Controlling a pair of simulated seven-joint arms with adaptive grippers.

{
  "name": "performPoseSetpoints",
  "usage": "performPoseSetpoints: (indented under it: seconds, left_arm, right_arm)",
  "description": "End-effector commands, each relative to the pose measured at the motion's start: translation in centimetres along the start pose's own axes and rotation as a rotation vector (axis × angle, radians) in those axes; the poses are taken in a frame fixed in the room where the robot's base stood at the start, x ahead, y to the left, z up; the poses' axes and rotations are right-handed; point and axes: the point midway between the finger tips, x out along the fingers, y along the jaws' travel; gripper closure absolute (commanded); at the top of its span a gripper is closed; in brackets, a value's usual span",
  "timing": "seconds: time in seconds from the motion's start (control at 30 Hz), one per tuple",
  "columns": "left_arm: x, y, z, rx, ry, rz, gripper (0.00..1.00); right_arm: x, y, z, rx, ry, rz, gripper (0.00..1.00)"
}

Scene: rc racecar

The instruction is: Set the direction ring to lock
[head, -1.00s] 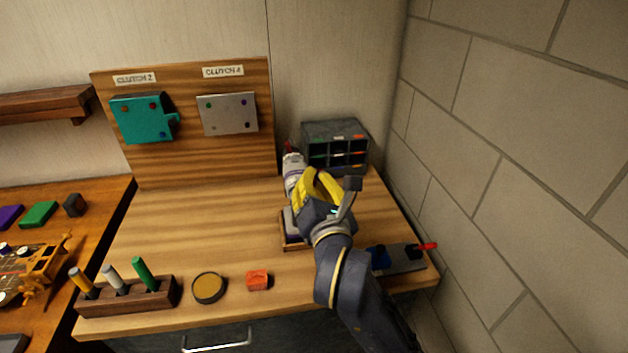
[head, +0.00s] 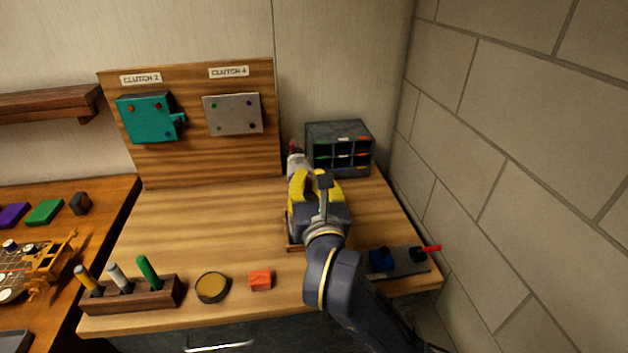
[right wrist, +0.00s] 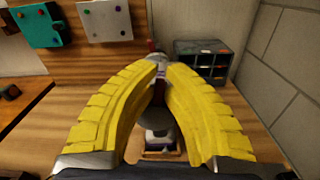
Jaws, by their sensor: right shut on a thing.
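A light grey power tool (head: 295,162) with a red tip stands upright at the back right of the wooden bench, largely hidden behind my right gripper (head: 302,178). In the right wrist view, the curved yellow fingers (right wrist: 160,64) close around its upper part. Its lower part (right wrist: 158,138) shows between the fingers, above a small wooden tray (right wrist: 162,155). The right gripper is shut on the tool. The direction ring cannot be made out; the fingers cover that part. My left gripper is not in view.
A grey drawer cabinet (head: 339,148) stands behind the tool. A grey plate with a red-handled part (head: 405,262) lies to the right. A tin (head: 211,287), an orange block (head: 260,280) and a tool rack (head: 130,294) line the front edge. Mid-left bench is clear.

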Motion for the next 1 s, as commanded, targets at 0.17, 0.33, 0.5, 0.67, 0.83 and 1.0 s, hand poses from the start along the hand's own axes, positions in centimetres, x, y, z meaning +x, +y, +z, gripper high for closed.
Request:
performPoseSetpoints:
  seconds: [0.17, 0.33, 0.5, 0.67, 0.83, 1.0]
  left_arm:
    - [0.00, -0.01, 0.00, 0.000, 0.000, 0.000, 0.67]
    - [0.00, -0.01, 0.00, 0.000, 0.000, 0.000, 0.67]
    - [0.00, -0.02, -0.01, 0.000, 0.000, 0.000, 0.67]
    - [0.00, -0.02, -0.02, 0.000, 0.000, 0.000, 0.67]
    - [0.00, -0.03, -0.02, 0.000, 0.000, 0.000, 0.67]
    - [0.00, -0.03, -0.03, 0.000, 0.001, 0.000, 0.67]
  right_arm:
    - [0.02, 0.48, -0.01, -0.084, 0.000, 0.001, 1.00]
    - [0.03, 0.70, -0.08, -0.133, 0.001, 0.000, 1.00]
    - [0.02, 0.80, -0.12, -0.151, 0.001, 0.000, 1.00]
    - [0.03, 0.80, -0.13, -0.154, 0.001, 0.000, 1.00]
    - [0.03, 0.80, -0.13, -0.153, 0.002, 0.000, 1.00]
    - [0.02, 0.80, -0.12, -0.153, 0.001, 0.000, 0.75]
